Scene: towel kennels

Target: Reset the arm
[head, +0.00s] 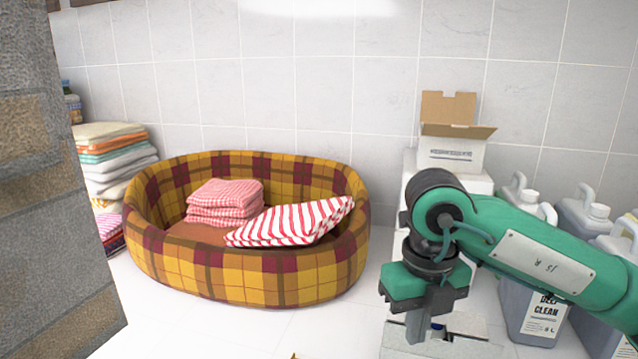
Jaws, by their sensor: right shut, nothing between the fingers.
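In the bed lie a folded pink-and-white towel stack (226,193) and a red-and-white striped towel (290,222) that leans over the bed's inner right side. My left gripper is not in view.
Several jugs (535,315) stand on the right behind and below my arm. An open cardboard box (452,152) sits on white boxes at the back. Folded towels (112,160) are stacked at left, beside a grey stone-like pillar (50,200).

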